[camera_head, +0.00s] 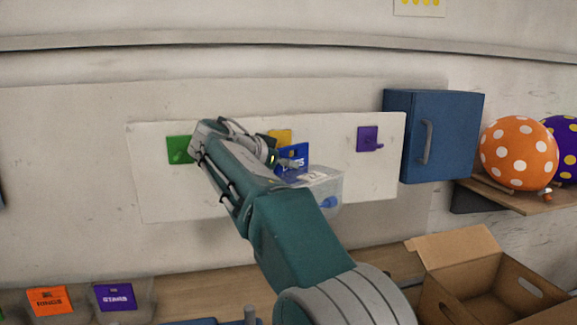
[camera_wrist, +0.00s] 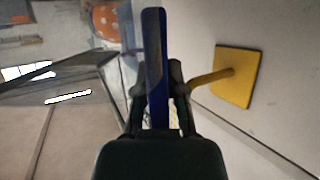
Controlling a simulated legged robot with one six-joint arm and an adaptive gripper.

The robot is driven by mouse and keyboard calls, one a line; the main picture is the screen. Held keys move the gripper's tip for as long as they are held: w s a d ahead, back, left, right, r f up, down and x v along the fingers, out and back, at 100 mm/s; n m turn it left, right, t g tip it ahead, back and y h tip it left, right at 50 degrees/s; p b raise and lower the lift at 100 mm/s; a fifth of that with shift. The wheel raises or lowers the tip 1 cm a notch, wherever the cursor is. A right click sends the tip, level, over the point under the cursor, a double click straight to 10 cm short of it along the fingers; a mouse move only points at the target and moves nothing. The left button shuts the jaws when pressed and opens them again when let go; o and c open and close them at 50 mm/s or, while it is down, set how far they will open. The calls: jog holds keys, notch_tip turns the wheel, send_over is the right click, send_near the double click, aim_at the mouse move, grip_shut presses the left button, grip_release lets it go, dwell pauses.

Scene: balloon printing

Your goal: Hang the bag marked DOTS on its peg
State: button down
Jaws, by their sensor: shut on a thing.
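My gripper (camera_head: 272,157) is shut on the blue header card (camera_head: 294,160) of a clear bag (camera_head: 320,184), in front of the white peg board (camera_head: 225,190). Only the end of the card's lettering shows, so I cannot read the whole mark. In the wrist view the card (camera_wrist: 155,60) stands edge-on between the fingers (camera_wrist: 160,95). A yellow peg (camera_wrist: 212,77) on a yellow plate (camera_wrist: 236,77) is just right of the gripper there. In the head view the yellow plate (camera_head: 281,137) is partly hidden behind my gripper. I see no blue plate.
A green plate (camera_head: 179,149) and a purple peg plate (camera_head: 369,139) are on the board. A blue cabinet (camera_head: 440,135) stands right of it, then balloons (camera_head: 518,153) on a shelf. Below are an open cardboard box (camera_head: 475,280) and bins marked RINGS (camera_head: 50,300) and STARS (camera_head: 118,297).

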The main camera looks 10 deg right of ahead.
jog(key=w, duration=0.3)
jog(key=w+f, duration=0.1)
jog(key=shift+w+a, duration=0.15)
jog(key=shift+a, duration=0.2)
dwell(0.8)
jog(key=c, duration=0.6)
grip_release()
jog(key=shift+f, duration=0.1)
jog(key=shift+c, duration=0.2)
jog(key=shift+a, duration=0.1)
jog(key=shift+r, duration=0.2)
